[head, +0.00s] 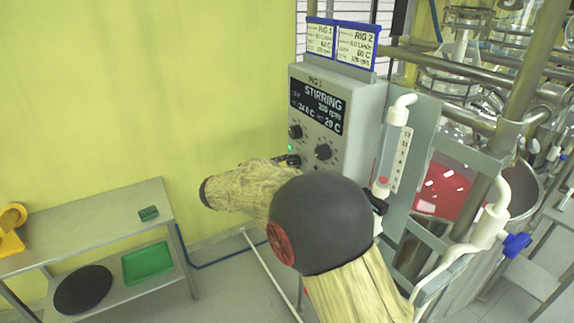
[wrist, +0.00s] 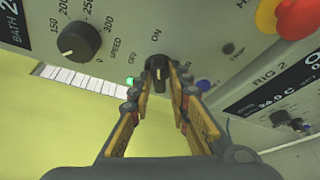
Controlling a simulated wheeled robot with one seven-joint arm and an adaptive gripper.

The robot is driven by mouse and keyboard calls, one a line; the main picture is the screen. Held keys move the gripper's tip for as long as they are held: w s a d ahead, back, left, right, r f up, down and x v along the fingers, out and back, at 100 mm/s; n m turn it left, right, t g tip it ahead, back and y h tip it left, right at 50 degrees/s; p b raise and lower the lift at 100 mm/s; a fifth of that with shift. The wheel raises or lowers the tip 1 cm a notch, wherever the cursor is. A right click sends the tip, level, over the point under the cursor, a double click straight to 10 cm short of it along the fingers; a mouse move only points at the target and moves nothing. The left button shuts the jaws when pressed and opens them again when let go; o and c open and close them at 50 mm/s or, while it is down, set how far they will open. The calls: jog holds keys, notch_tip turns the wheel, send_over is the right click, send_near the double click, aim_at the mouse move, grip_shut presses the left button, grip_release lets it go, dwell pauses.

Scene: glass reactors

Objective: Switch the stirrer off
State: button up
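The stirrer control box (head: 349,105) shows STIRRING and an rpm value on its display (head: 318,107).
The speed knob (wrist: 78,40) is left of the switch, and a red button (wrist: 299,17) is at the upper right. Glass reactor equipment (head: 465,60) and a red-filled vessel (head: 447,190) stand right of the box. A metal table (head: 95,230) stands at left.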

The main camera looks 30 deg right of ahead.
jog(key=shift+r, duration=0.1)
grip_shut()
jog(key=shift+r+n+p, duration=0.1)
jog(key=shift+n+p, duration=0.2)
jog(key=shift+p, duration=0.4)
jog(key=n+g+p, duration=0.1)
jog(key=p, duration=0.1)
jog(key=n+p, duration=0.1)
jog(key=p, duration=0.1)
jog(key=shift+w+r+g+y+p, duration=0.1)
jog(key=shift+r+g+y+p, duration=0.2)
jog(key=shift+g+p, duration=0.1)
jog(key=n+g+p, duration=0.1)
jog(key=n+p, duration=0.2)
jog(key=p, duration=0.4)
jog(key=shift+w+g, duration=0.15)
jog(key=shift+g, duration=0.25)
jog(key=n+g+p, duration=0.1)
jog(key=p, duration=0.1)
jog(key=n+g+p, duration=0.1)
jog(key=p, duration=0.2)
jog(key=shift+w+f+n, duration=0.1)
jog(key=shift+f+n, duration=0.1)
jog(key=shift+n, duration=0.1)
jog(key=shift+y, duration=0.3)
jog(key=shift+o, duration=2.3)
grip_release()
jog(key=shift+f, duration=0.1)
